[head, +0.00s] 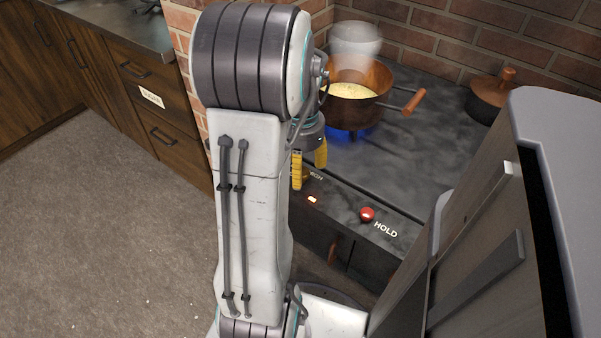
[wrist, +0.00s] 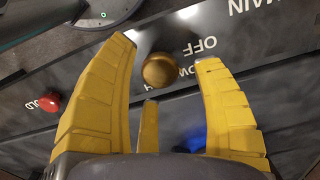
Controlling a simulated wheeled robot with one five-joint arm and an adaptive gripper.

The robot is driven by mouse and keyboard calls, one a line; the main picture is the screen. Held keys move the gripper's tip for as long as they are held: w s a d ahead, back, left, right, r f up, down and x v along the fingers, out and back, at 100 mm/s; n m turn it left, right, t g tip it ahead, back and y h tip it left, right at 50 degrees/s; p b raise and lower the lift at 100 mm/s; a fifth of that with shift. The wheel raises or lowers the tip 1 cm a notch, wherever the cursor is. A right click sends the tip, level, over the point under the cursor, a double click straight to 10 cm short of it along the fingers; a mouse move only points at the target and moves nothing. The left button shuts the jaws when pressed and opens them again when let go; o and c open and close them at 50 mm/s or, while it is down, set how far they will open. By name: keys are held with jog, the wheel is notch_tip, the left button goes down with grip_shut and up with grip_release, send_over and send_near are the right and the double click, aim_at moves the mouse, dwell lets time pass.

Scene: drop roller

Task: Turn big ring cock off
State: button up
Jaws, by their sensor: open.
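A round brass knob (wrist: 160,69), likely the big ring cock, sits on the dark front panel between my gripper's spread yellow fingers (wrist: 167,55) in the wrist view. The fingers are open and apart from the knob. Upside-down lettering reading OFF and part of another word lies beside it; I cannot tell the knob's setting. A blue flame (head: 349,132) burns under a copper pot (head: 372,82) holding yellowish food.
A red HOLD button (head: 367,214) is right of my gripper on the panel; it also shows in the wrist view (wrist: 50,102). A dark lidded pot (head: 491,95) stands at the stove's back right. A brick wall (head: 440,38) bounds the back.

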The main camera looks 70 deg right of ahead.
jog(key=shift+f, duration=0.75)
jog(key=c, duration=1.2)
